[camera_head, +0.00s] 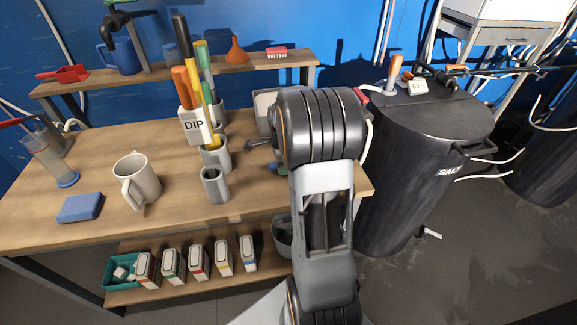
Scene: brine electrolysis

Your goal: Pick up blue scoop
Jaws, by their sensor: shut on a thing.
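My arm stands right of centre, and its large dark joint covers the right end of the wooden workbench (245,198). My gripper is hidden behind this arm, so its fingers and anything between them do not show. A small blue piece (279,168) shows at the left edge of the arm, low over the bench. I cannot tell whether it is the blue scoop, as most of it is covered. A small dark grey spoon-like shape (257,143) shows just above it. A red scoop (65,74) lies on the raised shelf at the left.
Grey cups (215,186) with tall coloured sticks and a DIP tag stand mid-bench. A grey mug (137,178), a blue block (80,208) and a glass cylinder (55,160) stand left. A dark SALT barrel (405,170) stands right of the bench.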

